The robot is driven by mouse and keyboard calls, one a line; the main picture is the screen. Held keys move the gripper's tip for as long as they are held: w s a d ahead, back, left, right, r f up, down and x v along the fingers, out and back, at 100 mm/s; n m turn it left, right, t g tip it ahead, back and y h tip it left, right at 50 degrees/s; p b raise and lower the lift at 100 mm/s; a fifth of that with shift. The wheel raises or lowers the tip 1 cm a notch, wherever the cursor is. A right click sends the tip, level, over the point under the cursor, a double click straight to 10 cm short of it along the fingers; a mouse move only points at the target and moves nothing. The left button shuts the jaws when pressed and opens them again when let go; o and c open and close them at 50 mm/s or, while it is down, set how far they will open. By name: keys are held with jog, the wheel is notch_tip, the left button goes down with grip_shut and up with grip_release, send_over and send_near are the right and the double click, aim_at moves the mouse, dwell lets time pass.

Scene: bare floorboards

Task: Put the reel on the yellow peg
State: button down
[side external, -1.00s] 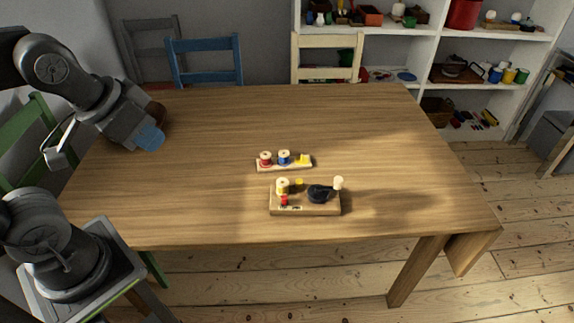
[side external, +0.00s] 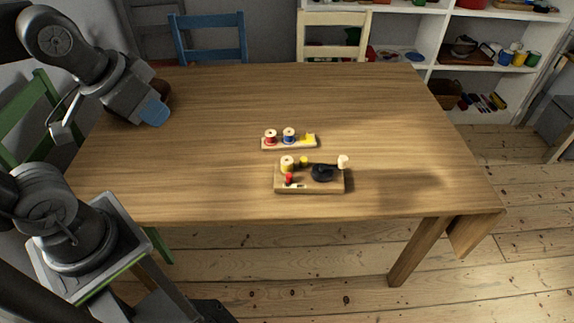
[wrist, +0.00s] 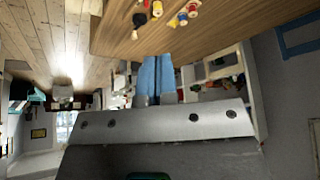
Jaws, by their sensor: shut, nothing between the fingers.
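A red reel (side external: 270,137) and a blue reel (side external: 289,135) stand on that rack. My gripper (side external: 154,112), with blue fingers, is over the table's left part, well away from the reels. In the wrist view the fingers (wrist: 157,76) are together and empty; small reels show at the top edge, partly cut off.
The front board also carries a black part (side external: 322,173), a cream knob (side external: 343,161), a small red piece (side external: 289,178) and a small yellow piece (side external: 304,161). The wooden table (side external: 400,120) is otherwise clear. Chairs and shelves stand behind it.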

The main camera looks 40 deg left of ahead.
jog(key=c, duration=1.8)
grip_release()
jog(key=o, duration=1.1)
jog(key=shift+o, duration=0.2)
jog(key=n+g, duration=0.2)
jog(key=g, duration=0.2)
send_over(287, 162)
jog(key=s, duration=0.1)
notch_tip(287, 162, down, 17)
jog(key=f, duration=0.5)
jog(key=w+f, duration=0.1)
jog(key=f, duration=0.2)
jog(key=shift+a+f, duration=0.2)
jog(key=shift+a, duration=0.05)
jog(key=shift+w+f, duration=0.15)
jog(key=shift+f, duration=1.25)
jog(key=shift+w+f, duration=0.15)
jog(key=shift+f, duration=1.25)
